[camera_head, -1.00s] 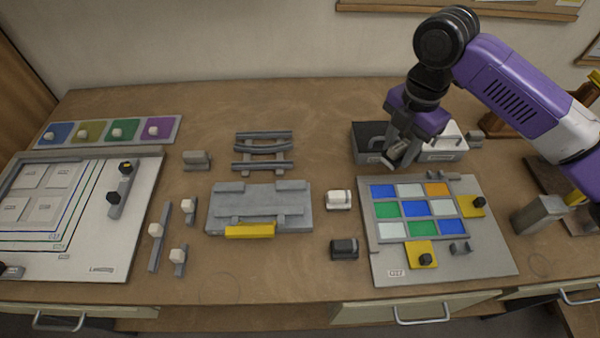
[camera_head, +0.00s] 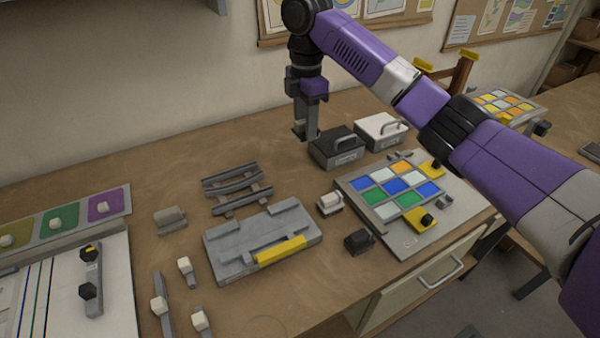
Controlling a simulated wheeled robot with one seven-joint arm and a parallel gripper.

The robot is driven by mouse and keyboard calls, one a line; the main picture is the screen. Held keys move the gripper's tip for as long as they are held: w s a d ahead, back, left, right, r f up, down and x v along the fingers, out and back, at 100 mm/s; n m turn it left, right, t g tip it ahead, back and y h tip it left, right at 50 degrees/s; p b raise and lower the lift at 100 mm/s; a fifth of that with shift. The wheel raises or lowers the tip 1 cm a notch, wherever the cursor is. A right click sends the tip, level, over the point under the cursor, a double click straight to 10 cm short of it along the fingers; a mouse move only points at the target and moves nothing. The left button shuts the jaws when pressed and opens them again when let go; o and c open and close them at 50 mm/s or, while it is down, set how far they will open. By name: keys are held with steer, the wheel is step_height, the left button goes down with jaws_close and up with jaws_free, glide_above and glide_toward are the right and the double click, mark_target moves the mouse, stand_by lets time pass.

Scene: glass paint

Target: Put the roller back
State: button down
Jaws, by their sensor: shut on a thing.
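My gripper (camera_head: 306,131) points straight down just left of the dark box (camera_head: 334,155). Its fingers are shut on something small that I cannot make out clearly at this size. I cannot tell whether its tips touch the table. I cannot identify the roller with certainty. A grey rack of bars (camera_head: 238,187) lies left of and nearer than the gripper. A grey block on a small stand (camera_head: 170,219), a white one (camera_head: 330,204) and a dark one (camera_head: 358,241) stand apart on the table.
A white box (camera_head: 381,131) with a handle stands right of the dark box. A coloured-tile board (camera_head: 445,213) and a grey fixture with a yellow bar (camera_head: 225,250) lie in front. Bare table (camera_head: 120,165) extends left of the gripper.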

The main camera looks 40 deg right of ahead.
step_height(320, 180, down, 14)
steer(key=shift+d+p, duration=0.15)
steer(key=shift+p, duration=0.55)
steer(key=shift+f, duration=0.1)
steer(key=c, duration=0.9)
jaws_free()
step_height(320, 180, up, 12)
steer(key=shift+r+b, duration=0.1)
steer(key=shift+b, duration=0.8)
